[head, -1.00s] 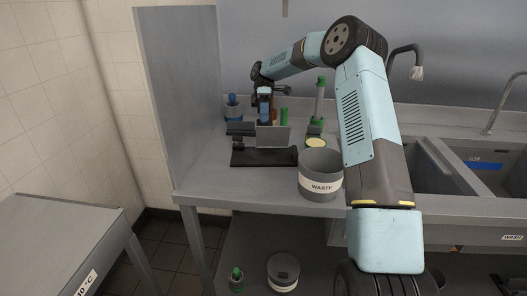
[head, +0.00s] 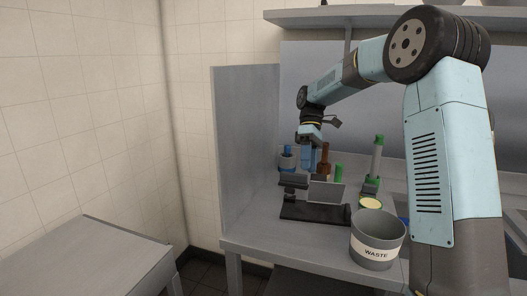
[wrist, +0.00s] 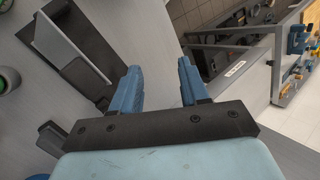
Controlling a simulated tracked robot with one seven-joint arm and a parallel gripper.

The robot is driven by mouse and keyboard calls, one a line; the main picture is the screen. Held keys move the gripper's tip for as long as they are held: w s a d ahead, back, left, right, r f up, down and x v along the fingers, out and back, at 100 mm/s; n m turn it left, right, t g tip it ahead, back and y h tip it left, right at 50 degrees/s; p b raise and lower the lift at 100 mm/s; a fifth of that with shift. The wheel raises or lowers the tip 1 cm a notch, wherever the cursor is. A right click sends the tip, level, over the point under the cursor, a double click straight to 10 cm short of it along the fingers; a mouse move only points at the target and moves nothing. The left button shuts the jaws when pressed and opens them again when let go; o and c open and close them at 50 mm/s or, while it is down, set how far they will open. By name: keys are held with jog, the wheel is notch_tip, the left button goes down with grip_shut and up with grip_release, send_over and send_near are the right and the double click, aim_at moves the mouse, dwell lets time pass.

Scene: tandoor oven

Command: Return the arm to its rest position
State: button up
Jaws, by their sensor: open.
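My arm arches over the counter from the right in the head view, its elbow high and its forearm reaching down and left. My gripper (head: 310,158) hangs above the black stand with a grey upright plate (head: 326,193). In the wrist view my gripper (wrist: 160,85) shows two blue fingers spread apart with nothing between them. The stand's plate (wrist: 60,45) lies beyond the left finger, apart from it. Whether the fingers clear the stand in height is hard to tell.
A grey WASTE bin (head: 377,252) stands at the counter's front. A green-topped bottle (head: 376,160), a brown bottle (head: 325,160) and a grey cup with a blue item (head: 287,160) stand behind. A side panel (head: 247,150) bounds the left. A separate table (head: 85,262) is at lower left.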

jog(key=s+d+r+m+t+h, duration=0.1)
jog(key=s+d+r+m+t, duration=0.2)
jog(key=s, duration=0.5)
jog(key=s+d+r+m+t, duration=0.25)
jog(key=s+r, duration=0.25)
jog(key=s, duration=0.4)
jog(key=s+d+f+m+t, duration=0.1)
jog(key=s+d+m+t, duration=0.1)
jog(key=s, duration=0.5)
jog(key=s+d+f+m+t, duration=0.1)
jog(key=s+d+m+t, duration=0.1)
jog(key=s+m+t, duration=0.2)
jog(key=s, duration=0.3)
jog(key=shift+s+d+f+t, duration=0.25)
jog(key=shift+s+d+t, duration=0.1)
jog(key=shift+d, duration=0.05)
